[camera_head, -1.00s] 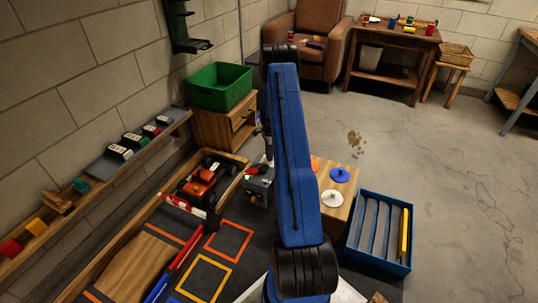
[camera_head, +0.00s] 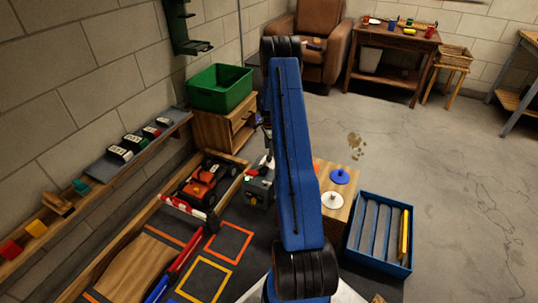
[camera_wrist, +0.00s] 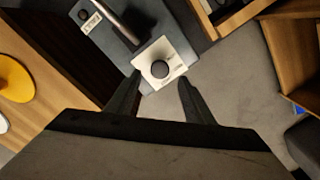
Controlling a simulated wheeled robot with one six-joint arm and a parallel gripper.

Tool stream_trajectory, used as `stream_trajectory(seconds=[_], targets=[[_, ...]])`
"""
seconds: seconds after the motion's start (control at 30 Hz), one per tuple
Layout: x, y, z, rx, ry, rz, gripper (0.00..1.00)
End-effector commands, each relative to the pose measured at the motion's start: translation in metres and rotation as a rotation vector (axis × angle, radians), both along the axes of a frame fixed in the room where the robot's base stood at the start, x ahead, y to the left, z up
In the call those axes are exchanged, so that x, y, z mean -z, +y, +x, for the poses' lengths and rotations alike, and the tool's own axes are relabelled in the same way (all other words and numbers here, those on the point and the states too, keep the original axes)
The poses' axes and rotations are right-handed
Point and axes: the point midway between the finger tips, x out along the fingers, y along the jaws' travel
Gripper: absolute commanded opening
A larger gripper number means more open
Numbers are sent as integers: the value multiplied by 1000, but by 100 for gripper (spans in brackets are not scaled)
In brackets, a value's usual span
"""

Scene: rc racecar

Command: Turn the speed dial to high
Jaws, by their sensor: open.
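The speed dial (camera_wrist: 159,69) is a dark round knob on a pale plate (camera_wrist: 176,57) in the wrist view. The plate is fixed to a grey control box (camera_wrist: 198,22), which also shows in the head view (camera_head: 259,185), partly behind my arm. My gripper (camera_wrist: 158,86) is open, its two dark fingers below and to either side of the dial in the wrist view. The fingers are apart from the knob and nothing is between them. The dial's setting is too small to read. My gripper is hidden behind my arm in the head view.
A dark rod (camera_wrist: 118,22) rises from the box near the dial. An orange car (camera_head: 200,187) sits left of the box. A wooden block with discs (camera_head: 335,214) and a blue tray (camera_head: 380,240) stand to the right. A green bin (camera_head: 220,95) is behind.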

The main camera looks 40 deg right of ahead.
Motion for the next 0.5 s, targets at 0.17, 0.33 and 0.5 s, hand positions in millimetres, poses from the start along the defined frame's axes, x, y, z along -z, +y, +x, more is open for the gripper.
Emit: stream_trajectory(seconds=[0.17, 0.33, 0.5], targets=[[-38, 0, 0, 0, -2, -1, 48], [-72, 0, 0, 0, -2, -1, 48], [-99, 0, 0, 0, -2, -1, 48]])
